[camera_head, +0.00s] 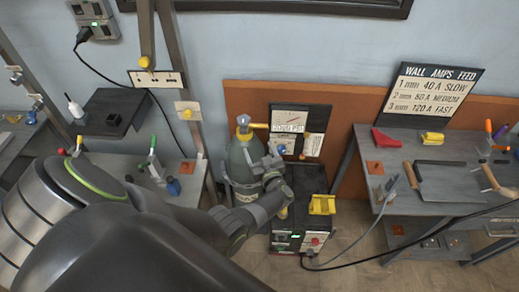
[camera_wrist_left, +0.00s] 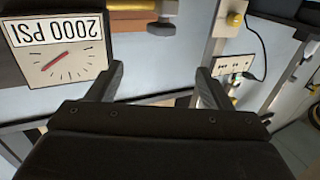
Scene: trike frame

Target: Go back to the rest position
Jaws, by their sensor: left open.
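My left arm comes in from the left in the head view. Its gripper (camera_head: 270,163) is in front of the green gas cylinder (camera_head: 242,160) and below the 2000 PSI gauge sign (camera_head: 290,128); I cannot tell whether it touches the cylinder. In the left wrist view the two fingers of the gripper (camera_wrist_left: 160,82) stand apart with nothing between them. The gauge sign (camera_wrist_left: 60,50) shows upside down at the upper left there. My right gripper is not in view.
A dark welding machine (camera_head: 305,190) with a yellow holder (camera_head: 322,204) stands beside the cylinder. A grey workbench (camera_head: 440,185) with tools is at the right. Another bench (camera_head: 190,190) is at the left. A black cable (camera_head: 400,232) crosses the lower right above the floor.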

